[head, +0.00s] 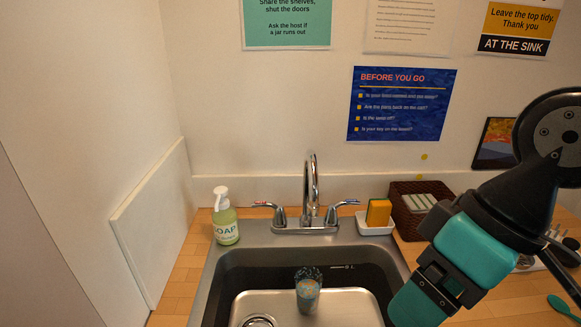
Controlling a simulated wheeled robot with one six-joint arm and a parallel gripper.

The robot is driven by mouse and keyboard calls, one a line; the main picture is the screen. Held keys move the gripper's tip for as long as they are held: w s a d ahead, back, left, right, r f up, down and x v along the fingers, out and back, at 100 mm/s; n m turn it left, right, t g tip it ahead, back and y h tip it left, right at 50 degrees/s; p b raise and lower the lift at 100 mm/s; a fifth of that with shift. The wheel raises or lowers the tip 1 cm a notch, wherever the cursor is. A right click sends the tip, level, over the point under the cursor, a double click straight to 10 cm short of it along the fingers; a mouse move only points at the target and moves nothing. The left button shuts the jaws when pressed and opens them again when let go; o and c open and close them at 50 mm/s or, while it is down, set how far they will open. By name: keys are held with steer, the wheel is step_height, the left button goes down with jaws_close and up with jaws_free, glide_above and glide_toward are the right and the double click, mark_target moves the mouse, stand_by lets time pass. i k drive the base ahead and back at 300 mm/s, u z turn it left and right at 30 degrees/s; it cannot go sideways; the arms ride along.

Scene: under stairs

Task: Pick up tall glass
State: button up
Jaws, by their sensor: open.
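A tall glass (308,296) with a blue pattern and see-through walls stands in the sink basin (345,305), a little right of the drain. It looks upright, and nothing covers it. My arm comes down from the upper right and ends at the bottom edge, right of the glass and clearly apart from it. The fingers of my gripper are not in the picture.
The faucet (311,190) rises behind the glass. A soap bottle (225,217) stands on the left rim. A sponge (378,212) in a white dish and a brown basket (404,222) stand at the back right. A wall closes the left side.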

mark_target(309, 280)
steer(key=k, duration=1.3)
steer(key=u, duration=0.65)
steer(key=i, duration=1.3)
steer(key=z, duration=0.65)
